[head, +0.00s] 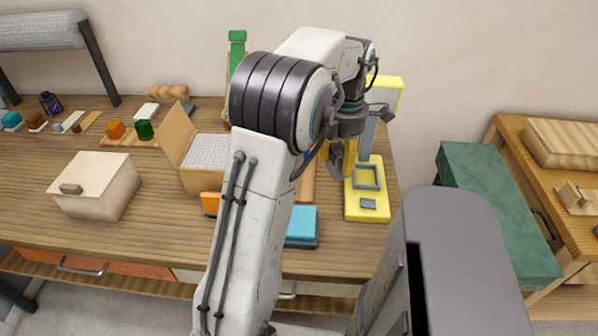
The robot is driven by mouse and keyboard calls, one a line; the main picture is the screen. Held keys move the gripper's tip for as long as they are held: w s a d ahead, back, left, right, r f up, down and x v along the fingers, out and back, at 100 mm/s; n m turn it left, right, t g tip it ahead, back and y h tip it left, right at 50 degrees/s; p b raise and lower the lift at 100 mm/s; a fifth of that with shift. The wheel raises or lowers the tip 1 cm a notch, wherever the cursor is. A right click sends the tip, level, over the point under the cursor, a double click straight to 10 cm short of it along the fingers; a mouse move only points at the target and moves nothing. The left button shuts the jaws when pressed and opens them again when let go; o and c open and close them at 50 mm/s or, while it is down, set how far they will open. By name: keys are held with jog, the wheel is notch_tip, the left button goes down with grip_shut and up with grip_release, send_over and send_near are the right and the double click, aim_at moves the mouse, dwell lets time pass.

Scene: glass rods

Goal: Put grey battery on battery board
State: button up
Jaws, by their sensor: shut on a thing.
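The battery board (354,205) is a yellow upright-backed stand near the right end of the wooden table. Its flat base carries a raised grey square frame and a small grey patch near the front. My gripper (340,160) is above the left side of the board, partly hidden by my arm. It is shut on a grey thing, which I take to be the grey battery; its outline is hard to separate from the grey fingers. I cannot tell whether it touches the board.
An open cardboard box (195,180) and a lidded cream box (95,187) stand further left.

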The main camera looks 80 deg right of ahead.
jog(key=w+d+f+p, duration=0.1)
jog(key=w+f, duration=0.1)
jog(key=w, duration=0.1)
jog(key=w+d+f+p, duration=0.1)
jog(key=w+f+p, duration=0.1)
jog(key=w, duration=0.1)
jog(key=w+d+f+p, duration=0.1)
jog(key=w+f+p, duration=0.1)
jog(key=w, duration=0.1)
jog(key=shift+w, duration=0.35)
jog(key=shift+f+p, duration=0.6)
jog(key=shift+p, duration=0.5)
jog(key=shift+f, duration=1.4)
jog(key=shift+f, duration=0.1)
jog(key=o, duration=1.2)
